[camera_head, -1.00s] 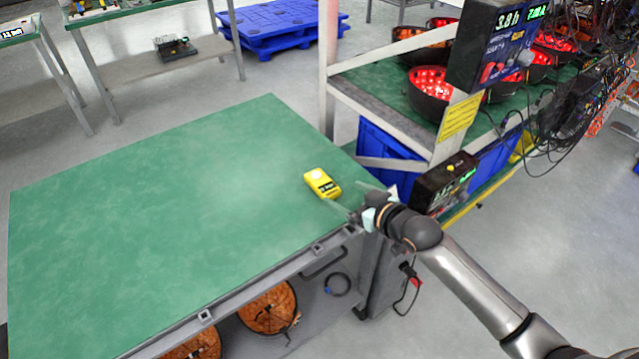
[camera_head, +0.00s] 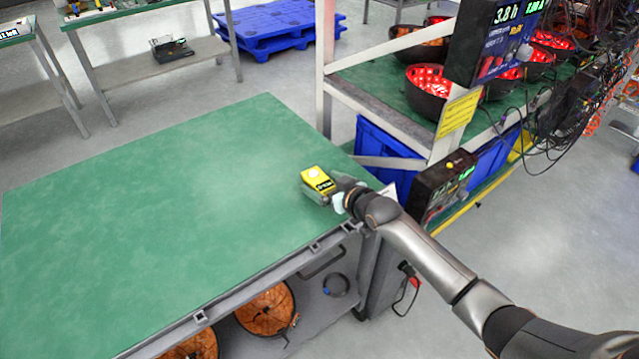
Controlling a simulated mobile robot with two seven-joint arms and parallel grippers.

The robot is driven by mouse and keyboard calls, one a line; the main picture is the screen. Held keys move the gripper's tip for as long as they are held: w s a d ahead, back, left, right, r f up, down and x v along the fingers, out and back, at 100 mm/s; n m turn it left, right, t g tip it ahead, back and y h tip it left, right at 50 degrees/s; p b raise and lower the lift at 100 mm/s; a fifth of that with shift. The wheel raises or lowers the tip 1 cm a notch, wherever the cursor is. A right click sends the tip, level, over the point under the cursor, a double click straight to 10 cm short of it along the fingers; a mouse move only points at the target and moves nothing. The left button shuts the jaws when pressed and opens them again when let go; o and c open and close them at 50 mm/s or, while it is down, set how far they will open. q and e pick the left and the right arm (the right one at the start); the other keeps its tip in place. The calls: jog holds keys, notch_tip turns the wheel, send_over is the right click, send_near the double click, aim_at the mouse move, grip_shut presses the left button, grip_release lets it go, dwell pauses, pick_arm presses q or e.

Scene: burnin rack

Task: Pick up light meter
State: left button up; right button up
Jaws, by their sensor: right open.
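The yellow light meter (camera_head: 315,178) with a white round dome lies on the green-topped table (camera_head: 150,200), near its right corner. My right gripper (camera_head: 322,187) is at the meter, its open fingers on either side of the meter's near part. The arm comes in from the lower right. Part of the meter is hidden by the gripper, and I cannot tell whether the fingers touch it. My left gripper is not in view.
The rack (camera_head: 390,105) with black bowls of red lights (camera_head: 428,85) stands to the right, close to the arm. A black box with a yellow button (camera_head: 440,185) sits beside the table's right corner. The green tabletop left of the meter is clear.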

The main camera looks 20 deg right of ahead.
jog(key=c, duration=1.5)
